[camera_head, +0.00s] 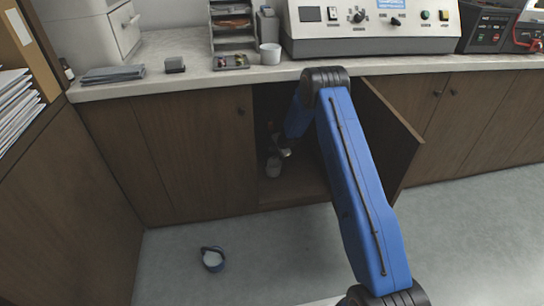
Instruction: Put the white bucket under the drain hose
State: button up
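My gripper (280,152) is inside the cabinet, just above and beside this object. It is small and dark in the view, so I cannot tell whether its fingers are open or shut, or whether they touch the object. I cannot make out the drain hose in the dark interior. A small blue container with a pale inside (212,260) sits on the floor in front of the cabinets.
The open cabinet door (392,145) stands out to the right of my blue arm. The countertop (185,78) above carries a press control panel (370,25), a white cup (270,54) and a tray rack (232,30). The grey floor (285,255) is mostly clear.

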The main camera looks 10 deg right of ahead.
jog(key=v, duration=0.8)
dwell(0.4)
